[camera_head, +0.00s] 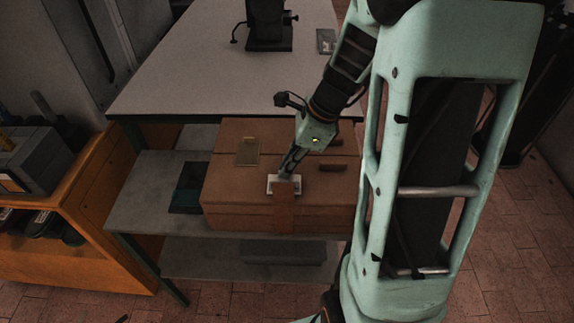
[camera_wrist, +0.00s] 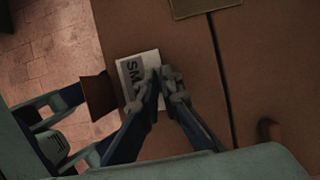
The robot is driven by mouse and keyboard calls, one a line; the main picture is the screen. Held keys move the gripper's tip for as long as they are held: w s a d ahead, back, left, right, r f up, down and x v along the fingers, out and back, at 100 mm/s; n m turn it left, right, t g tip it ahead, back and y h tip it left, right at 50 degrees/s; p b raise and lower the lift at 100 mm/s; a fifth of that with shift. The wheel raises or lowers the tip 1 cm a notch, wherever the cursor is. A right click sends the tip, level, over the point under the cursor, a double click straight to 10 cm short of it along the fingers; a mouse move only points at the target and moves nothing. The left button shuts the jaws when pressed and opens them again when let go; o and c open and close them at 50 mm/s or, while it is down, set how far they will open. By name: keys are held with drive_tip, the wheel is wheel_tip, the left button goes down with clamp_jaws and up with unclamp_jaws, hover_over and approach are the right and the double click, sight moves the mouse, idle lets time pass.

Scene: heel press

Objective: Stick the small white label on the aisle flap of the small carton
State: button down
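The white label (camera_head: 271,186) lies flat at the near edge of the brown carton's (camera_head: 232,190) top, in the head view. In the wrist view the label (camera_wrist: 128,66) shows dark letters reading "SM", the rest covered by my fingers. My gripper (camera_head: 285,177) points down over the label. In the wrist view its fingertips (camera_wrist: 163,76) are close together over the label and appear to touch it. I cannot tell whether the label is stuck down. It is on the near flap, on the near side of the top seam (camera_wrist: 219,80).
A brown strip (camera_head: 284,214) hangs down the carton's front below the label. A tan card (camera_head: 247,151) lies on the carton top. The carton stands on a grey shelf (camera_head: 145,205) below a pale tabletop (camera_head: 200,75). An orange cabinet (camera_head: 85,190) stands at left.

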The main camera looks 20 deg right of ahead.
drive_tip(key=shift+s+f, duration=0.1)
drive_tip(key=shift+f, duration=0.3)
idle(1.3)
drive_tip(key=c, duration=2.1)
unclamp_jaws()
drive_tip(key=shift+o, duration=0.7)
drive_tip(key=o, duration=0.4)
drive_tip(key=shift+r, duration=0.1)
wheel_tip(320, 180, up, 7)
drive_tip(key=p, duration=0.6)
drive_tip(key=shift+p, duration=0.3)
